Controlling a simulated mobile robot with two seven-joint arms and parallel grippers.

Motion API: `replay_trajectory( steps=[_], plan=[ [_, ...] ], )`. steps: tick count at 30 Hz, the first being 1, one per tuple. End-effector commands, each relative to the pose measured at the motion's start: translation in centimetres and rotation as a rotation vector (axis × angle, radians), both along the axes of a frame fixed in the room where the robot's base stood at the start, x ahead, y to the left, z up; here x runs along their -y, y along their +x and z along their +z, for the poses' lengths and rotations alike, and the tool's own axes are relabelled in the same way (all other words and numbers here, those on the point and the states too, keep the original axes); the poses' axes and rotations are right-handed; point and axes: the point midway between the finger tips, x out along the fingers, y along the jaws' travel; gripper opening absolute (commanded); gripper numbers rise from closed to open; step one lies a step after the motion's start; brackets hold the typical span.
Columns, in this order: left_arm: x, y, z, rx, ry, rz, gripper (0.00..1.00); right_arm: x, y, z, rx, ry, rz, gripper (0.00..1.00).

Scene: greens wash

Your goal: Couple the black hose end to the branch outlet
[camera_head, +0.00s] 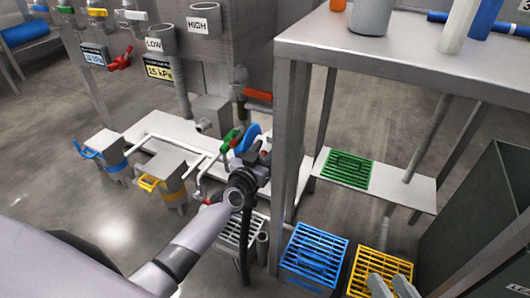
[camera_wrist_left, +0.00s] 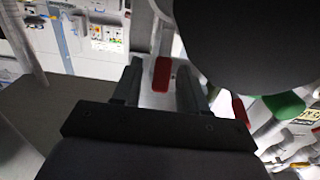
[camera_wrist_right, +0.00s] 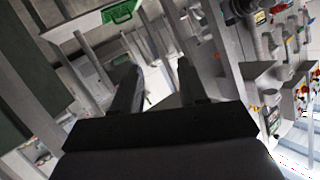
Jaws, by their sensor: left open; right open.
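My left gripper (camera_head: 262,150) reaches in beside the steel table's near leg, close to a blue round part (camera_head: 247,140) and a green handle (camera_head: 230,139). In the left wrist view its fingers (camera_wrist_left: 160,82) are apart, with a red piece visible between or beyond them. A large dark rounded shape (camera_wrist_left: 245,45) fills that view's upper right; I cannot tell what it is. A black hose-like length (camera_head: 245,245) hangs below the left wrist; its end is not clear. I cannot pick out the branch outlet with certainty. My right gripper (camera_wrist_right: 158,78) is open and empty.
A steel table (camera_head: 400,55) stands at right, its leg close to my left gripper. Blue (camera_head: 313,257) and yellow (camera_head: 392,262) crates sit on the floor; a green grate (camera_head: 348,170) lies on a low shelf. Pipes labelled LOW (camera_head: 154,44) and HIGH (camera_head: 198,24) stand behind.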

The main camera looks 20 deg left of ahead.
Motion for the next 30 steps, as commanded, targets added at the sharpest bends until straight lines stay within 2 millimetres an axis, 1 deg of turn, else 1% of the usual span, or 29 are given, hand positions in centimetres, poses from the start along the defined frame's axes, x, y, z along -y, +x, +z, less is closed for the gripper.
replay_trajectory(
  steps=[6, 7, 8, 9, 10, 11, 15, 18, 24, 27, 30],
  plan=[
    [0.0, 0.0, 0.0, 0.000, -0.001, 0.000, 0.43, 0.0, 0.0, 0.1, 0.003, -0.001, -0.001, 0.43],
    [0.0, 0.0, 0.0, 0.000, -0.001, 0.000, 0.36, 0.0, 0.0, 0.1, 0.002, 0.000, -0.001, 0.43],
    [0.0, 0.0, 0.0, 0.000, -0.001, 0.000, 0.26, 0.0, 0.0, 0.1, 0.002, 0.000, -0.001, 0.43],
    [0.0, 0.0, 0.0, 0.000, -0.001, 0.000, 0.13, 0.0, 0.0, 0.1, 0.002, 0.000, -0.001, 0.43],
    [0.0, 0.0, 0.0, 0.000, -0.001, 0.000, 0.04, 0.0, 0.0, 0.1, 0.002, 0.000, -0.001, 0.43],
    [0.0, 0.0, 0.0, 0.000, -0.001, 0.000, 0.00, 0.0, 0.0, 0.1, 0.001, -0.001, -0.001, 0.43],
    [0.0, 0.0, 0.0, 0.001, 0.000, 0.000, 0.00, 0.0, 0.0, -0.1, 0.001, -0.001, -0.001, 0.43],
    [0.0, 0.0, -0.3, 0.013, 0.001, 0.000, 0.00, 0.2, 0.1, -0.7, 0.009, -0.013, -0.005, 0.43],
    [-0.1, -0.3, -0.9, 0.077, 0.001, 0.003, 0.00, 1.8, -0.4, -0.9, 0.120, -0.097, -0.032, 0.43],
    [-0.1, -0.5, -1.1, 0.125, -0.001, 0.004, 0.00, 2.5, -0.7, -0.8, 0.179, -0.139, -0.045, 0.43],
    [-0.1, -0.6, -0.7, 0.172, -0.002, 0.006, 0.00, 2.6, -0.7, -0.1, 0.196, -0.152, -0.049, 0.43]
  ],
)
